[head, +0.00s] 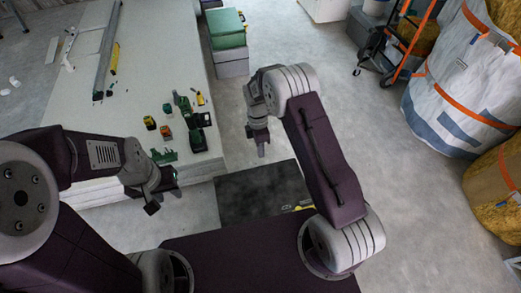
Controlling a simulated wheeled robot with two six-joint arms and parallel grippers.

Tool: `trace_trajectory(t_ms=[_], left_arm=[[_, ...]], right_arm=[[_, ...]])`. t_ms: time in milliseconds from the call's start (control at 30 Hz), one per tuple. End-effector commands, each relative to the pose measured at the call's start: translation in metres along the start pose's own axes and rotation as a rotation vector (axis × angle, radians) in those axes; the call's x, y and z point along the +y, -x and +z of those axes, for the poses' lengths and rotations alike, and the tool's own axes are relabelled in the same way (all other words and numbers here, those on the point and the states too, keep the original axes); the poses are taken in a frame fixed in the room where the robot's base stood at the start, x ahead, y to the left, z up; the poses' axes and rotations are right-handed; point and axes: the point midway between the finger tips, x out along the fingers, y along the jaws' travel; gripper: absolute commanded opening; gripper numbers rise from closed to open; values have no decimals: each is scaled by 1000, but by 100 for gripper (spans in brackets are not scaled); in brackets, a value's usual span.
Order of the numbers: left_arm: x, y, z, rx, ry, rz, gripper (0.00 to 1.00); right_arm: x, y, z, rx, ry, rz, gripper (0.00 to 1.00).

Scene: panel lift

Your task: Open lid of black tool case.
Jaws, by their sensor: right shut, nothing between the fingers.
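A flat black rectangular surface (262,192), which looks like the top of the black tool case, lies low in front of my body. A small yellow part shows at its right edge. My base and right arm hide its near side, and I cannot make out a latch or a lid seam. My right gripper (262,151) is shut and empty, pointing down above the far edge of the black surface, apart from it as far as I can see. My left gripper (164,197) is left of the case, beside the stacked panels, with its fingers apart and nothing between them.
Stacked pale panels (140,105) at the left carry green power tools (193,118), small batteries and a long metal rail (107,50). Green and grey boxes (228,45) stand behind. White bags (465,80) and a hand truck (400,48) are at the right. Grey floor between is clear.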

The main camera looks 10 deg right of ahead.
Motion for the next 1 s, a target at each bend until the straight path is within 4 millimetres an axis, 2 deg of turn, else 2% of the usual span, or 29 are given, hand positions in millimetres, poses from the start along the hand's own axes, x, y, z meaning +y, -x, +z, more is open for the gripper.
trace_trajectory(t_ms=[133,167,267,300,567,633,1000], left_arm=[[0,0,0,0,0,0,36],[0,0,0,0,0,0,36],[0,0,0,0,0,0,36],[0,0,0,0,0,0,36],[0,0,0,0,0,0,36],[0,1,0,0,0,0,36],[0,6,-1,0,0,0,36]], right_arm=[[0,0,0,0,0,0,0],[0,0,0,0,0,0,6],[0,0,0,0,0,0,34],[0,0,0,0,0,0,36],[0,0,0,0,0,0,36],[0,6,0,0,0,2,36],[1,80,0,0,0,3,36]])
